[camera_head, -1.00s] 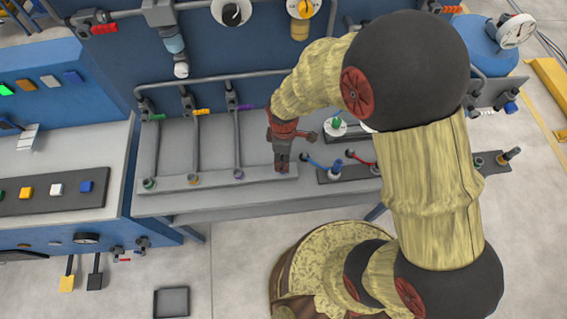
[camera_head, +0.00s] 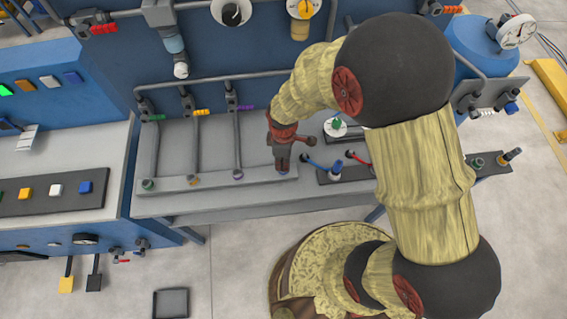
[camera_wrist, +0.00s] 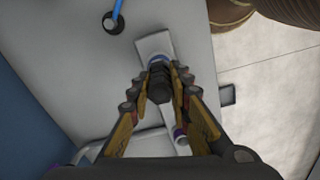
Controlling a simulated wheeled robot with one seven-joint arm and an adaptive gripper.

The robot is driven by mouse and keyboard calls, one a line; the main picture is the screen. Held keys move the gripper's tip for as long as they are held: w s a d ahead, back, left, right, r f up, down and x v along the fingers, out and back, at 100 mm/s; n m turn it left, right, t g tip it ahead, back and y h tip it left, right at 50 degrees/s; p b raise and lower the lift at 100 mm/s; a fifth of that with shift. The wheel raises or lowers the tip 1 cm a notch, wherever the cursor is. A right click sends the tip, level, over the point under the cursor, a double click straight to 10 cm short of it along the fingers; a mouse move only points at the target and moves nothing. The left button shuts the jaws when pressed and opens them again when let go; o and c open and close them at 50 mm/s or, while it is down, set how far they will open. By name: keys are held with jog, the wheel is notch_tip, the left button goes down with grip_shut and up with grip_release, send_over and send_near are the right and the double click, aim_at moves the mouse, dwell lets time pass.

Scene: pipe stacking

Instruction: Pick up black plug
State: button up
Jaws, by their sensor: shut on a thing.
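My gripper (camera_head: 282,160) is over the right end of the light grey strip (camera_head: 215,179) on the bench. In the wrist view its two fingers (camera_wrist: 160,82) are shut on the black plug (camera_wrist: 159,90), a dark ribbed piece held between the fingertips. A blue-ringed socket (camera_head: 283,172) shows directly under the fingers; its ring also shows in the wrist view (camera_wrist: 158,60), just beyond the plug. The plug seems just above the ring, but I cannot tell whether they are fully apart. In the head view the fingers hide most of the plug.
Green (camera_head: 148,184), yellow (camera_head: 193,180) and purple (camera_head: 238,174) ringed sockets line the strip to the left, with vertical pipes behind them. A dark strip with blue and red cables (camera_head: 322,166) lies close on the right. The bench front (camera_head: 230,203) is clear.

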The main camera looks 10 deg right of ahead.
grip_shut()
dwell(0.3)
jog(key=shift+r, duration=0.4)
notch_tip(320, 180, up, 2)
jog(key=shift+w+r+p, duration=0.1)
jog(key=shift+r+p, duration=0.05)
jog(key=shift+p, duration=0.25)
jog(key=s+d+r+p, duration=0.2)
jog(key=s+d+r, duration=0.1)
jog(key=s+r, duration=0.7)
jog(key=s, duration=0.3)
jog(key=shift+s, duration=0.4)
jog(key=shift+d, duration=0.1)
notch_tip(320, 180, up, 8)
jog(key=p, duration=0.7)
jog(key=shift+f, duration=0.1)
